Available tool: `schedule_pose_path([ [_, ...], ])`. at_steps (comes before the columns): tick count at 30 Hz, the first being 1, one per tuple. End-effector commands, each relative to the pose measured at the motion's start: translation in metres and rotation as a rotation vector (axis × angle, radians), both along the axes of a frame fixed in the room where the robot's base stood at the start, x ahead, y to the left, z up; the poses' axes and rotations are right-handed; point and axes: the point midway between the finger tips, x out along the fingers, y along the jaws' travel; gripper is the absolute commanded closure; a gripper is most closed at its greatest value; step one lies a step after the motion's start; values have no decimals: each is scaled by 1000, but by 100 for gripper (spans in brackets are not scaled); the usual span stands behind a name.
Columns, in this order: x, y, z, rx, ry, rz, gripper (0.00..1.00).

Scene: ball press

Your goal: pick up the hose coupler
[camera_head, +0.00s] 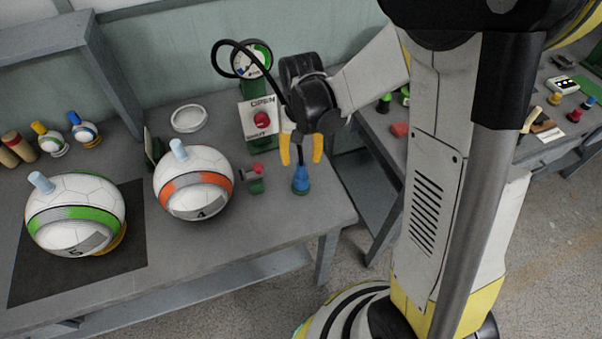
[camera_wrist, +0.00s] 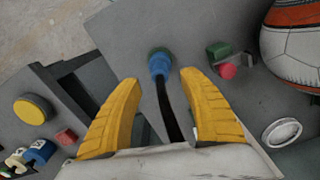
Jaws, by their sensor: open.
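The hose coupler (camera_head: 300,180) is a blue fitting on a green base, standing upright near the right end of the grey workbench. A black hose (camera_head: 223,62) loops from the gauge area and runs down to its top. My gripper (camera_head: 301,155) is just above the coupler, fingers pointing down, open and empty. In the wrist view the coupler (camera_wrist: 159,63) lies just beyond and between the yellow fingertips (camera_wrist: 160,80), apart from both. The hose (camera_wrist: 168,112) passes between the fingers there.
A green valve with a red knob (camera_head: 256,170) stands just left of the coupler. A ball with an orange band (camera_head: 194,182) and one with a green band (camera_head: 76,214) are further left. The red button panel (camera_head: 261,120) and gauge (camera_head: 251,59) are behind.

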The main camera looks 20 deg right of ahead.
Motion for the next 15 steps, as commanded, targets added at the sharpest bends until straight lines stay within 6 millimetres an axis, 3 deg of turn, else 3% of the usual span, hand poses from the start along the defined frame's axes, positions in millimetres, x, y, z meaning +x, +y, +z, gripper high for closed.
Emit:
schedule_pose_path([
  [5, 0, 0, -14, 0, 0, 0, 50],
  [12, 0, 1, -51, 0, -1, 0, 50],
  [15, 0, 1, -55, 0, -1, 0, 50],
])
